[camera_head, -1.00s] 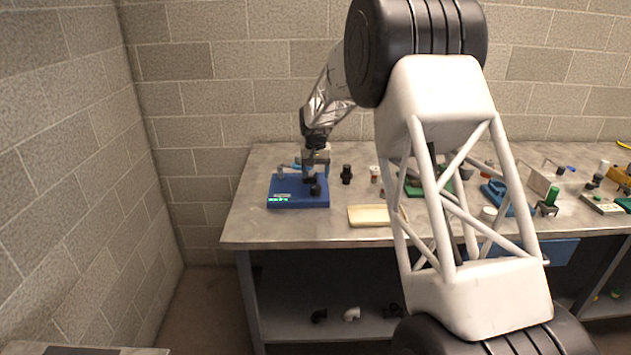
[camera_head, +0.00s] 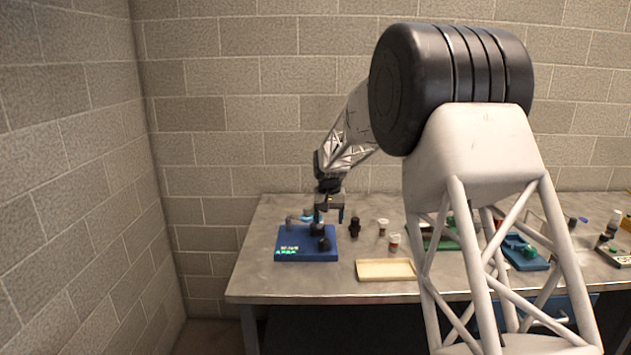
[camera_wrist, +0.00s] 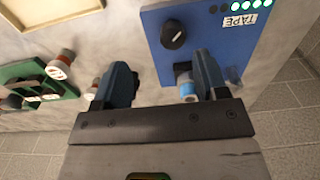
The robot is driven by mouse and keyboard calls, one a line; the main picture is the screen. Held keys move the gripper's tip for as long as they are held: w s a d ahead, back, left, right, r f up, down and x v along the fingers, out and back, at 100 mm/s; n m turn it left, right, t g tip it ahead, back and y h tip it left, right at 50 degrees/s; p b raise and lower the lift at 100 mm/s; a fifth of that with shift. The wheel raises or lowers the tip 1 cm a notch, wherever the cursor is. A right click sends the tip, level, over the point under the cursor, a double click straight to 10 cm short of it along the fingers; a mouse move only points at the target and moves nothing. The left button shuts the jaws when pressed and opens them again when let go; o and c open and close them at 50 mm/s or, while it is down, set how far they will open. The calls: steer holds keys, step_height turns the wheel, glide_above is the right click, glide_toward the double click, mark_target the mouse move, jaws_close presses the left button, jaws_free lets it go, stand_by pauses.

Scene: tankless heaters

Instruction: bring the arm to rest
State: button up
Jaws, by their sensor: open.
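My gripper (camera_head: 329,212) is open over the back right part of a blue panel box (camera_head: 290,247) on the bench. In the wrist view its two dark fingers (camera_wrist: 165,78) are spread apart. A short cylinder with a blue band (camera_wrist: 187,88) shows between them, close to the right finger; I cannot tell whether they touch. The panel, also in the wrist view (camera_wrist: 205,60), has a black knob (camera_wrist: 173,35), a "TAPE" label and a row of green lights. My arm's large links hide the right middle of the bench in the head view.
A cream tray (camera_head: 386,270) lies right of the panel. A black fitting (camera_head: 354,228) and small red-and-white cups (camera_head: 394,242) stand nearby. A green tray (camera_wrist: 38,82) and a blue item (camera_head: 525,252) are farther right. Block walls stand behind and to the left.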

steer(key=s+d+r, duration=0.3)
steer(key=s+r, duration=0.1)
steer(key=s, duration=0.5)
steer(key=s+d+r+t, duration=0.1)
steer(key=s+d+r, duration=0.3)
steer(key=s, duration=0.6)
steer(key=s+d+r, duration=0.2)
steer(key=s+r, duration=0.3)
steer(key=s, duration=0.4)
steer(key=s+d+f, duration=0.2)
steer(key=s, duration=1.4)
steer(key=s+d+f+t, duration=0.1)
steer(key=s+d+f, duration=0.1)
steer(key=s, duration=1.4)
steer(key=shift+s+d+f, duration=0.15)
steer(key=shift+d+f, duration=0.2)
steer(key=shift+d, duration=0.1)
